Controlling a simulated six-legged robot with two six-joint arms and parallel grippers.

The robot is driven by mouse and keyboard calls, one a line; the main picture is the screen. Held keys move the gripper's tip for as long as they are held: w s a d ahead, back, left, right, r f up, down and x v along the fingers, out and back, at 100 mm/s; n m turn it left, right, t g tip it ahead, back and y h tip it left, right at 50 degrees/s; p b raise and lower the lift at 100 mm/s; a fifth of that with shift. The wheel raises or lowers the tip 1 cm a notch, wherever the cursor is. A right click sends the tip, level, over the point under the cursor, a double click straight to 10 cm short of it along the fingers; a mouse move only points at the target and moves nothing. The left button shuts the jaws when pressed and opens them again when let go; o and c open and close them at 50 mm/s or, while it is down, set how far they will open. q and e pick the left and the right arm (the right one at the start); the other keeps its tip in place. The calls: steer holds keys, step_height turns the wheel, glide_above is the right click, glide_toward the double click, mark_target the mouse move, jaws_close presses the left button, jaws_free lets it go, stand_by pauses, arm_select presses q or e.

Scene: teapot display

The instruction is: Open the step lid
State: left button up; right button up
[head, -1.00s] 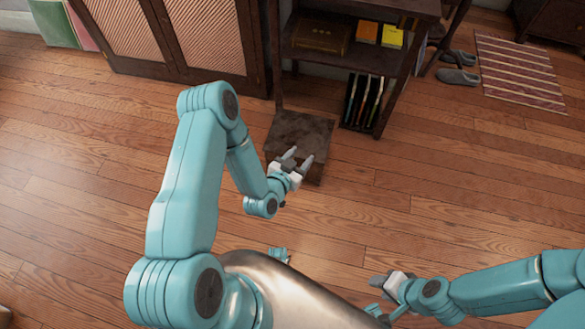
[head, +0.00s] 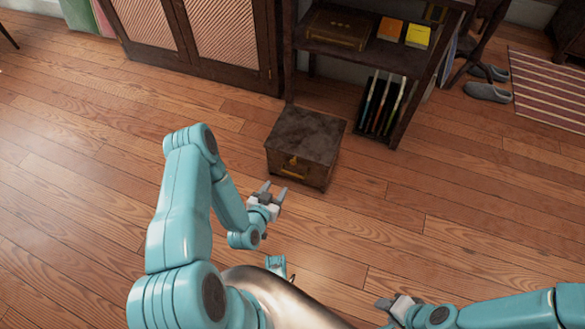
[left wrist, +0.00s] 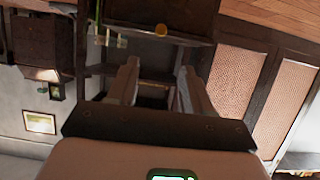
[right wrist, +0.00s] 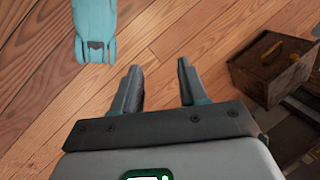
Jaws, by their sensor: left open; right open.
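The step (head: 304,168) is a dark brown wooden box on the floor, with brass fittings on its front. Its flat step lid (head: 308,133) lies shut on top. The step also shows at the right of the right wrist view (right wrist: 262,82), and its dark front appears at the top of the left wrist view (left wrist: 185,22). My left gripper (head: 274,189) is open and empty, in front of the step and a little left of its front face, apart from it. My right gripper (head: 384,312) is open and empty, low and farther from the step.
A dark shelf (head: 340,53) with books and a box stands just behind the step. A cabinet (head: 228,45) stands to the left behind it. Slippers (head: 487,92) and a striped rug (head: 545,90) lie at the right. The wooden floor around the step's front and right is clear.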

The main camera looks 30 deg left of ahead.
arm_select(q)
steer(key=b+x, duration=0.6)
steer(key=x, duration=1)
arm_select(e)
step_height(320, 180, down, 6)
steer(key=w+t, duration=0.1)
steer(key=w, duration=0.1)
steer(key=shift+w+d+f, duration=0.25)
steer(key=shift+w+d, duration=0.05)
steer(key=shift+d, duration=0.1)
arm_select(q)
steer(key=shift+w+a, duration=0.1)
steer(key=shift+w, duration=0.05)
jaws_close()
steer(key=shift+r, duration=0.1)
arm_select(e)
steer(key=shift+r, duration=0.1)
